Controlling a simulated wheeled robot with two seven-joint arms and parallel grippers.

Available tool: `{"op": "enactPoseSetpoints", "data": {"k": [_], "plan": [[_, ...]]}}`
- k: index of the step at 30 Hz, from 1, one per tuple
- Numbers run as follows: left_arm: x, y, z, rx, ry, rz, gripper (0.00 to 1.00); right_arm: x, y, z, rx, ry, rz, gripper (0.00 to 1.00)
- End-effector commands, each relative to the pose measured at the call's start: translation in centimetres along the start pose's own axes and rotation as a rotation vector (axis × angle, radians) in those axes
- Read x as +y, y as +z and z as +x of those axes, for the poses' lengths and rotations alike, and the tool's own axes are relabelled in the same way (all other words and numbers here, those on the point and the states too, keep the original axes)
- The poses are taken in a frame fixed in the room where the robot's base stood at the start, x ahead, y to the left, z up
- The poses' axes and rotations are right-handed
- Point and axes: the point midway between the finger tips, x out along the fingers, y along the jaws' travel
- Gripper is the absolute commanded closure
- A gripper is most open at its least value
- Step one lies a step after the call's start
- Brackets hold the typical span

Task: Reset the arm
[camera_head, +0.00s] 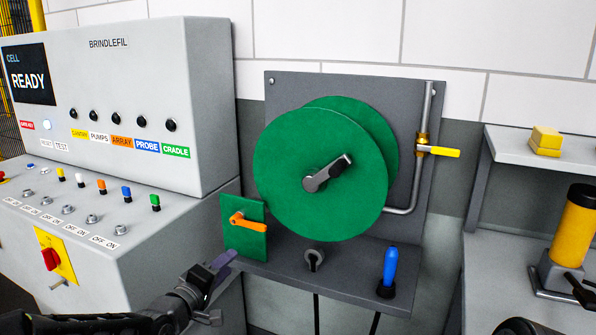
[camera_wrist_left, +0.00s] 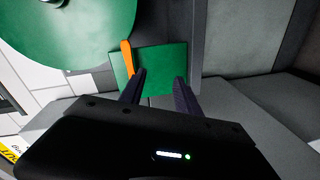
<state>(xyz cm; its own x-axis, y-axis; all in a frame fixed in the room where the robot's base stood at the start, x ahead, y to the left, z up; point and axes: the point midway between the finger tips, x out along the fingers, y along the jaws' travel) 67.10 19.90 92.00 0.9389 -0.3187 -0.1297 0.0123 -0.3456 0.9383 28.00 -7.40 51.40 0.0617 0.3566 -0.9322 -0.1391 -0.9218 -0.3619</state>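My left gripper (camera_head: 224,262) is in front of the small green plate (camera_head: 244,243), at its lower left in the head view. The plate carries an orange lever (camera_head: 240,219). In the left wrist view the two dark fingers (camera_wrist_left: 160,90) are apart with nothing between them, and the green plate (camera_wrist_left: 162,66) with its orange lever (camera_wrist_left: 127,58) lies just beyond the tips. I cannot tell whether a finger touches the plate. Dark parts that may be my right arm show at the lower right of the head view, too cut off to read its gripper.
The control console (camera_head: 215,100) reads READY. A yellow cylinder (camera_head: 574,228) stands right.

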Motion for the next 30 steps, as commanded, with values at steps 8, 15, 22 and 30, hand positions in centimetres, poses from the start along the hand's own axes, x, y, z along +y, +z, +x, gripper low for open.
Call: {"op": "enactPoseSetpoints", "data": {"k": [8,15,22,30], "plan": [[-17.4,13.0,-5.6,-0.289,-0.399,0.262,0.61,-0.7,0.0,-1.7,0.000,0.000,0.001,0.48],[-26.1,26.7,-16.8,-0.693,-0.632,0.370,0.61,-1.4,0.0,-3.5,-0.001,-0.001,0.002,0.48],[-28.9,34.0,-27.2,-0.959,-0.793,0.382,0.61,-2.1,0.0,-5.2,-0.001,-0.001,0.002,0.48],[-28.7,35.7,-28.4,-1.023,-0.786,0.428,0.61,-2.2,0.0,-5.5,-0.001,-0.001,0.002,0.48]]}}
